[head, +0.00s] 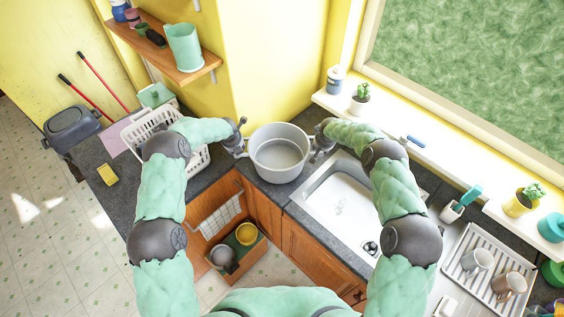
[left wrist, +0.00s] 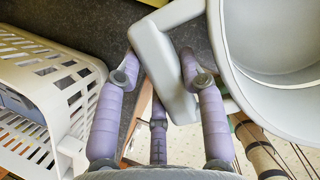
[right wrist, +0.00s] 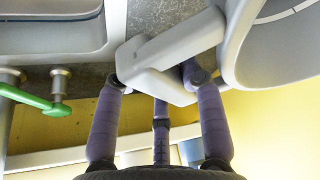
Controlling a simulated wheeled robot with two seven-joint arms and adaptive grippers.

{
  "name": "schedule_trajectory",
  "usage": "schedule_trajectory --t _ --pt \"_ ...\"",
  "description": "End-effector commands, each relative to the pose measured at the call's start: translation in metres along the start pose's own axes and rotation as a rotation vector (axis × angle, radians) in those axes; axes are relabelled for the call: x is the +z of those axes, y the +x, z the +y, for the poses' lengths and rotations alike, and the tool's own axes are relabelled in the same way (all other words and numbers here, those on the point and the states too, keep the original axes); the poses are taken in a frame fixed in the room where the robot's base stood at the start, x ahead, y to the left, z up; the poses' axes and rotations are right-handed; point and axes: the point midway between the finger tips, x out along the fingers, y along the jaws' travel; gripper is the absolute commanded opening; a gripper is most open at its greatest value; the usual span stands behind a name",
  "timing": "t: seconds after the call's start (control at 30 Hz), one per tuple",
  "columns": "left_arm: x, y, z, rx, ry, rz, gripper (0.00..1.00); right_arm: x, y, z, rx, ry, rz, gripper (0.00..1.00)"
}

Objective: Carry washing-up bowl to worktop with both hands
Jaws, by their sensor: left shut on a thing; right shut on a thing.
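The grey washing-up bowl (head: 279,152) is upright at the inner corner of the dark worktop (head: 130,182), left of the sink, and looks empty. Its front overlaps the worktop's front edge in the head view; I cannot tell whether it rests or hangs just above. My left gripper (head: 240,149) is shut on the bowl's left handle, which shows between the fingers in the left wrist view (left wrist: 160,75). My right gripper (head: 318,150) is shut on the right handle, seen in the right wrist view (right wrist: 165,65). The far fingertips are partly hidden behind the handles.
A white basket (head: 152,132) stands close left of my left gripper. The white sink (head: 340,200) lies right of the bowl. A yellow sponge (head: 108,174) lies on the left worktop. An open drawer (head: 238,250) with pots sits below. A shelf (head: 165,45) hangs at upper left.

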Motion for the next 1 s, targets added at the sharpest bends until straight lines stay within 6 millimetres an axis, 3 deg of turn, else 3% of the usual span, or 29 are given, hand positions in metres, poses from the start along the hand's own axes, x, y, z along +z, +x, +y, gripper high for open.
schedule_trajectory --t 0.4,0.43,0.5,1.0 --pt "-0.008 0.020 0.001 0.001 0.001 0.000 0.00 0.007 0.019 0.000 0.000 -0.002 0.002 0.00" --pt "-0.008 0.020 0.001 0.001 0.001 0.000 0.43 0.008 0.020 0.000 0.000 -0.002 0.002 0.42" --pt "-0.008 0.020 0.000 0.001 0.001 0.000 0.62 0.008 0.020 0.000 0.000 -0.002 0.002 0.62" --pt "-0.008 0.019 0.000 0.000 0.000 -0.001 0.63 0.008 0.019 0.000 0.000 0.000 0.001 0.63"
